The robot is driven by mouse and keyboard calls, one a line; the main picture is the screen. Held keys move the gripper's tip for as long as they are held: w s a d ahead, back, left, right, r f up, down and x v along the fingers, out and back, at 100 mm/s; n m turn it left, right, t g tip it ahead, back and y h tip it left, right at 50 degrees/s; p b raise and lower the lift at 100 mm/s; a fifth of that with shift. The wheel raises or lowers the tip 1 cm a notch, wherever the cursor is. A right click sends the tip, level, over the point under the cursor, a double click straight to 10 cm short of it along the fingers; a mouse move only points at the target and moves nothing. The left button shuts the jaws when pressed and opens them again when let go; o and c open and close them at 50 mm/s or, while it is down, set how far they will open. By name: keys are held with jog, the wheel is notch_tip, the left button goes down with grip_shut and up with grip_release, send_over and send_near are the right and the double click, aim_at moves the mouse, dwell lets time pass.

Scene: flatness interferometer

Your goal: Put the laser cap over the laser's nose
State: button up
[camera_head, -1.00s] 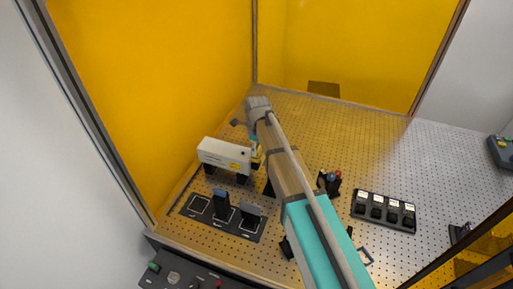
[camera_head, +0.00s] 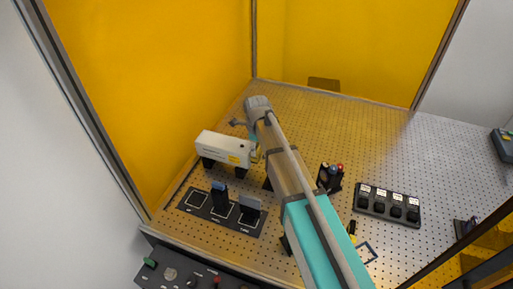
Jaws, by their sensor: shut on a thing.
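The laser (camera_head: 222,149) is a white box with a yellow label, raised on dark mounts at the left of the perforated table. Its nose end is at its right side, partly hidden by my arm. My gripper (camera_head: 255,154) is just at that right end, below the grey wrist, and small in the picture. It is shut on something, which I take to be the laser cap. The cap is too small and too covered to make out. I cannot tell whether it touches the nose or is around it.
A dark tray (camera_head: 232,222) with outlined places and upright pieces lies in front of the laser. To the right are a holder with coloured knobs (camera_head: 330,178) and a dark rack (camera_head: 387,205). Yellow panels close the back and left.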

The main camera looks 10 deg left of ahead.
jog(key=shift+f+b, duration=0.5)
jog(key=shift+f, duration=0.25)
jog(key=shift+f+b, duration=0.4)
jog(key=shift+b, duration=0.05)
dwell(0.6)
jog(key=o, duration=0.8)
jog(key=shift+r, duration=0.15)
jog(key=shift+r+p, duration=3.4)
jog(key=shift+p, duration=0.15)
jog(key=shift+d, duration=0.1)
